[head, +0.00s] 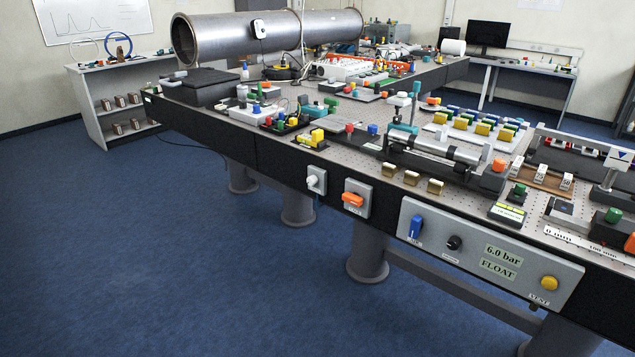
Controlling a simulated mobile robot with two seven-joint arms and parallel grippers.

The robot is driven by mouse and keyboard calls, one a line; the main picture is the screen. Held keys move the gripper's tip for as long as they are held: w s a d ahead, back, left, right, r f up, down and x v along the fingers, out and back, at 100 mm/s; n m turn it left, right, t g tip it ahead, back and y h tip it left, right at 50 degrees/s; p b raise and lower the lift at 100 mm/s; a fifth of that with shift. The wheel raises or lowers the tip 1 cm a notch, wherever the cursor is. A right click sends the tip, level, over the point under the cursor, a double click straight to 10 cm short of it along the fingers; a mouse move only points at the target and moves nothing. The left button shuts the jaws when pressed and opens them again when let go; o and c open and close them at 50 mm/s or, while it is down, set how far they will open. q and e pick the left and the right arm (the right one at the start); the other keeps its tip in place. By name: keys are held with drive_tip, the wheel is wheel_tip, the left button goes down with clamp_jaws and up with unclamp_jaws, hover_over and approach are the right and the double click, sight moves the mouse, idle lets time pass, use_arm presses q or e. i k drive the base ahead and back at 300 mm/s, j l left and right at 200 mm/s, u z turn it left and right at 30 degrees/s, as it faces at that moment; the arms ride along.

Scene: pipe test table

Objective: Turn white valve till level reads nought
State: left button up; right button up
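A white valve knob (315,180) sits on a small grey plate on the front side of the long table. Its exact turn angle is too small to tell. An orange valve handle (353,199) on a similar plate is just right of it. Further right, a grey control panel (430,237) carries a display (502,252) reading "6.0 bar" with "FLOAT" in a second box below it. I cannot make out a readout marked as level. Neither of my grippers is in view.
The panel also has a blue handle (415,227), a black knob (454,242) and a yellow button (549,283). The table (275,152) is crowded with fixtures and a large metal pipe (235,38). Thick grey legs (298,206) stand below. The blue floor (150,260) in front is clear.

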sight(312, 180)
drive_tip(key=l+z, duration=0.45)
drive_tip(key=i+l+z, duration=0.2)
drive_tip(key=z, duration=0.2)
drive_tip(key=i+j, duration=0.25)
drive_tip(key=j, duration=0.25)
drive_tip(key=i+j+u, duration=0.1)
drive_tip(key=i+j, duration=0.2)
drive_tip(key=j, duration=0.2)
drive_tip(key=i+j, duration=0.3)
drive_tip(key=j, duration=0.15)
drive_tip(key=i+j, duration=0.3)
drive_tip(key=j, duration=0.2)
drive_tip(key=k+u, duration=0.05)
